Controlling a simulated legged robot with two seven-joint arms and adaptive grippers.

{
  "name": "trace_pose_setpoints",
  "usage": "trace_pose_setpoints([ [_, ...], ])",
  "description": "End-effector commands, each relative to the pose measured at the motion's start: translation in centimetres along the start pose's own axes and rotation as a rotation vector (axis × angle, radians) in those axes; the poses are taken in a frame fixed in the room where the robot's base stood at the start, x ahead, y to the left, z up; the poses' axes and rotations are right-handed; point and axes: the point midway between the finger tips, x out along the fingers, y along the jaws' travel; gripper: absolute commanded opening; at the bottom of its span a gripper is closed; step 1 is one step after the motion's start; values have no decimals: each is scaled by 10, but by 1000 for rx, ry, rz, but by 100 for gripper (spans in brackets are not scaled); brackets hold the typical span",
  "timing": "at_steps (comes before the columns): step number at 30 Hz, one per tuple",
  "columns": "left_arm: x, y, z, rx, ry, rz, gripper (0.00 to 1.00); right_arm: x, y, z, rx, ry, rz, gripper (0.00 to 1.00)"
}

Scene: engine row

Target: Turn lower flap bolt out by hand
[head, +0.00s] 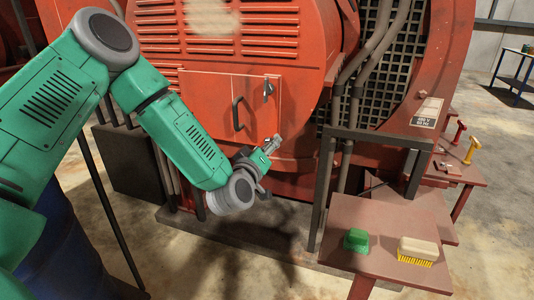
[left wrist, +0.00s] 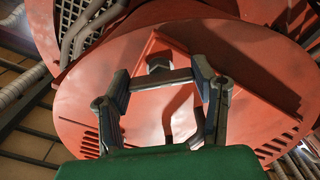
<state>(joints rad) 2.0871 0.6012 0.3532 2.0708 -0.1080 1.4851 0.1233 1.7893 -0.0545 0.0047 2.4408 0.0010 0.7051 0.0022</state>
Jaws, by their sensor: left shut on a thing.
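The red flap (head: 220,100) is on the front of the red engine housing, with a dark curved handle (head: 237,113) and a small latch (head: 268,88) at its upper right. My left gripper (head: 272,147) is at the flap's lower right corner, shut on the lower flap bolt. In the left wrist view the two fingers of my left gripper (left wrist: 162,80) stand on either side of a grey bar, and the grey bolt (left wrist: 159,63) shows just beyond it against the red metal. In the head view the gripper hides most of the bolt. My right gripper is not in view.
A dark frame post (head: 322,190) stands right of the gripper. A red-brown table (head: 345,212) at lower right holds a green block (head: 356,240) and a yellow-bristled brush (head: 418,250). Another small table with several tools is behind it. Concrete floor is open in front.

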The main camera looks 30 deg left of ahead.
Motion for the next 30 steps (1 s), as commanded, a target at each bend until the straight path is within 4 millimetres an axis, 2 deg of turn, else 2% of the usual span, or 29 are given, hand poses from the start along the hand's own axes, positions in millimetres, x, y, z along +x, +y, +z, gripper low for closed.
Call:
trace_pose_setpoints([
  [18,2,-4,0,-573,7,-2,24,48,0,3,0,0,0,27],
  [30,2,-3,0,-810,7,-2,24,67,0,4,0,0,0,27],
])
